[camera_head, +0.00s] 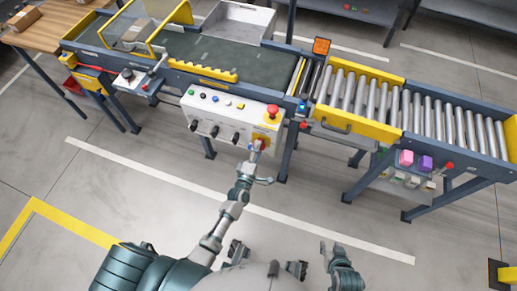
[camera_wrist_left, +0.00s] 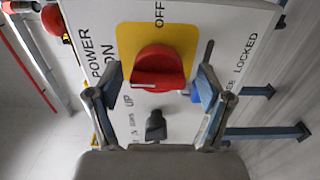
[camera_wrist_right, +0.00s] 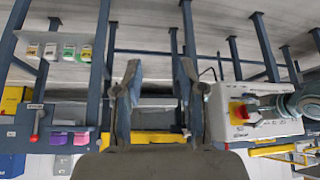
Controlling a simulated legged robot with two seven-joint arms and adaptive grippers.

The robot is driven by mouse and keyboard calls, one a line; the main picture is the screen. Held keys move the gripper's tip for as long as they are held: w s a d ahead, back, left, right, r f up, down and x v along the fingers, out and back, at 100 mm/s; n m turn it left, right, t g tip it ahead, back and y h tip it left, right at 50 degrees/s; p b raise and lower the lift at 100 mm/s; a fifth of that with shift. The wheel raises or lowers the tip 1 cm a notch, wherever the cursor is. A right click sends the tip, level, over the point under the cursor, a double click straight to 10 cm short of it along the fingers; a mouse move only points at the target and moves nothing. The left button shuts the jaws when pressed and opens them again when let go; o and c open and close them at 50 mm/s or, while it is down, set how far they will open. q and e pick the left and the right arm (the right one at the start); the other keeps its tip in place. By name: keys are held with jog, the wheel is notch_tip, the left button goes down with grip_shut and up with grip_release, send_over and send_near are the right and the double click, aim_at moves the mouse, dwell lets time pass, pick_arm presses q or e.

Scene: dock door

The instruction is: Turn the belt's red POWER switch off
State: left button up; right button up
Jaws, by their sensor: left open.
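The red POWER switch (camera_wrist_left: 160,66) is a knob on a yellow plate (camera_wrist_left: 128,42) on the white control panel. Its handle lies sideways in the left wrist view, and a white mark shows at its lower left. "POWER ON" is printed to its left, "OFF" above it, "LOCKED" to its right. My left gripper (camera_wrist_left: 152,84) is open, with one finger on each side of the knob; I cannot tell whether they touch it. My right gripper (camera_wrist_right: 158,85) is open and empty, low and away from the panel.
A black knob (camera_wrist_left: 155,126) sits beside the switch. A red mushroom button (camera_head: 272,112) is above it on the panel (camera_head: 225,112). The belt (camera_head: 225,60) runs behind, with a roller conveyor (camera_head: 400,105) to the right. Pink and purple blocks (camera_head: 406,158) hang under it. The floor in front is clear.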

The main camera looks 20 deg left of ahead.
pick_arm(q)
jog(key=shift+w+a, duration=0.15)
jog(key=shift+a, duration=0.05)
jog(key=shift+d, duration=0.35)
jog(key=c, duration=1.2)
jog(key=shift+o, duration=0.2)
jog(key=shift+a, duration=0.15)
